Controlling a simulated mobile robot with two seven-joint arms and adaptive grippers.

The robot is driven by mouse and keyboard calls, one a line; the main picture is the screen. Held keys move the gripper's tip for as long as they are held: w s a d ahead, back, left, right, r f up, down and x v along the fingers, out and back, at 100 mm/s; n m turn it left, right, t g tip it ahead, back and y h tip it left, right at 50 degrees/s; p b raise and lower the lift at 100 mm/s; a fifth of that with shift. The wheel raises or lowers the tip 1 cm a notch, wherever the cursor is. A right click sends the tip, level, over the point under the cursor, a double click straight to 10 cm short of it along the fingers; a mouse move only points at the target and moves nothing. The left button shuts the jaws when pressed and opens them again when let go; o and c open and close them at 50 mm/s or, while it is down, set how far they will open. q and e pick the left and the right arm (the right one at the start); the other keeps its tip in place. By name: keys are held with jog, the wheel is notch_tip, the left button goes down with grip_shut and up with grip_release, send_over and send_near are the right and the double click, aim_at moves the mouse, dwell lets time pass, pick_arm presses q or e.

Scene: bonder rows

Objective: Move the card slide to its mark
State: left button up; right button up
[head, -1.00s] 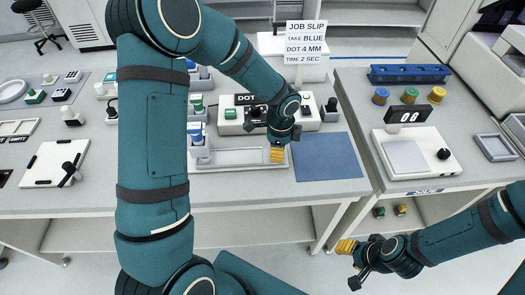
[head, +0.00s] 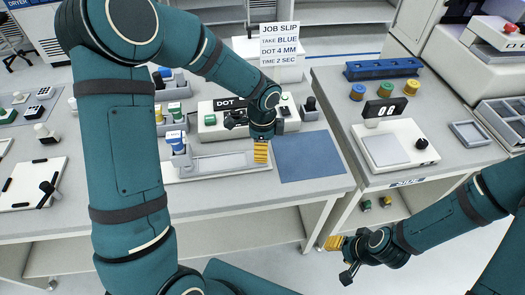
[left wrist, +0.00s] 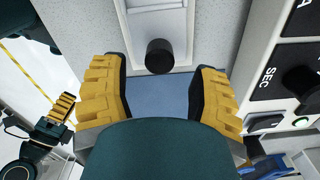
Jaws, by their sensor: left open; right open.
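The card slide (head: 213,161) is a flat grey plate in a white track on the front of the middle bench. In the left wrist view its pale plate (left wrist: 157,18) carries a black knob (left wrist: 160,56). In the head view my left gripper (head: 261,152) hides that knob. My left gripper (left wrist: 166,68) is open above the track's right end, with its yellow fingers apart on either side of the knob; I cannot tell whether they touch it. The mark cannot be made out. My right gripper (head: 338,260) is open and empty in front of the bench gap.
A blue mat (head: 309,157) lies right of the track. The white DOT unit (head: 209,120) stands behind it, and a blue-topped syringe (head: 176,140) stands at the track's left. A scale (head: 395,148) and blue rack (head: 383,68) are on the right bench.

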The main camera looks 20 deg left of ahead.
pick_arm(q)
notch_tip(320, 180, up, 9)
dwell(0.3)
dwell(0.5)
